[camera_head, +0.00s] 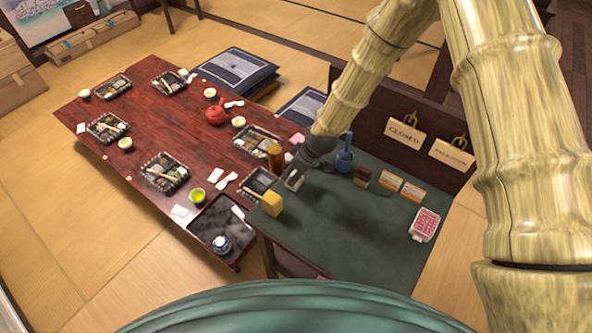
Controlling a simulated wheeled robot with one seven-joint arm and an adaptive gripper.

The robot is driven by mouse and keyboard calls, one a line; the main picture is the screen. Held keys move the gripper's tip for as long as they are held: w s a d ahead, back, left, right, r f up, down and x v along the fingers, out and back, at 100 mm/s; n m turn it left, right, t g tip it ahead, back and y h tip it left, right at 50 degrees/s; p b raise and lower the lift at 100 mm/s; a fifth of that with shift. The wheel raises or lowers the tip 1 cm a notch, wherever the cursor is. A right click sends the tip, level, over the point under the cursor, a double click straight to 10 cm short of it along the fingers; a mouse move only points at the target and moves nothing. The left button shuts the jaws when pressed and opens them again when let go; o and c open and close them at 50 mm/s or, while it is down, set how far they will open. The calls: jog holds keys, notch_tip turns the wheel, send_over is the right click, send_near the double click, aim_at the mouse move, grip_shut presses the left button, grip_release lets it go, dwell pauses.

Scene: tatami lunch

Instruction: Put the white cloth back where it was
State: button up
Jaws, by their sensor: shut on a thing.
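My gripper (294,180) reaches down over the left part of the green side table (340,225), close to its back left edge. It is shut on a small pale thing that looks like the white cloth; the fingers and arm hide most of it. I cannot tell whether the cloth touches the green top. Other white cloths lie on the red-brown low table (200,140): one (234,104) near the red teapot (216,115), and others (226,180) near its front right end.
Lunch trays (163,172) fill the low table.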

jog(key=shift+f, duration=0.25)
jog(key=o, duration=0.9)
jog(key=shift+r, duration=0.2)
jog(key=shift+b+v, duration=2.15)
jog(key=shift+v, duration=3.8)
jog(key=shift+s, duration=0.1)
